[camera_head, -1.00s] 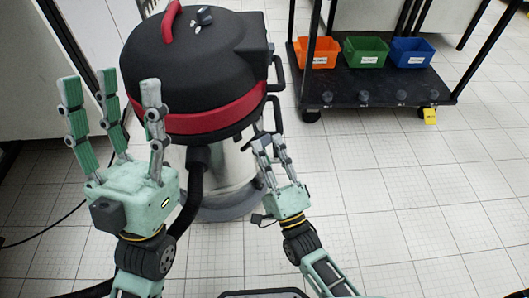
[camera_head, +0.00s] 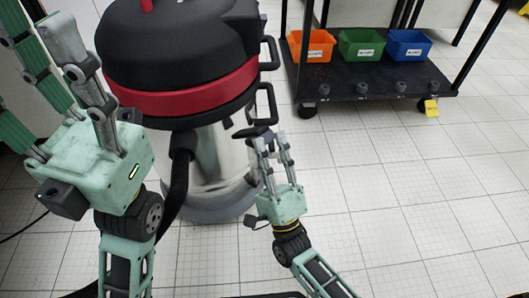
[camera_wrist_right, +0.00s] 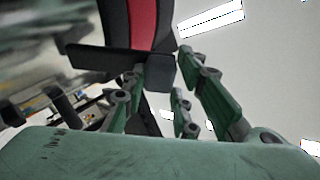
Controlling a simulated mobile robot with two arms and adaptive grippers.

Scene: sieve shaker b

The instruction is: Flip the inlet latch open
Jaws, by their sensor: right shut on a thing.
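A large vacuum-like machine (camera_head: 180,103) with a black lid, red band and shiny metal drum stands left of centre in the head view. A black lever-like part, seemingly the inlet latch (camera_head: 250,131), juts from its right side below the band. It also seems to show as a dark flat bar (camera_wrist_right: 115,60) in the right wrist view. My right gripper (camera_head: 272,145) is at this part, its fingers shut on it; the fingers partly hide the contact. My left gripper (camera_head: 36,30) is open and empty at the left, left of the machine, its fingertips partly cut off.
A black wheeled cart (camera_head: 375,84) at the back right carries an orange bin (camera_head: 312,48), a green bin (camera_head: 362,50) and a blue bin (camera_head: 408,47). A dark hose (camera_head: 178,180) hangs before the drum. The tiled floor at the right is clear.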

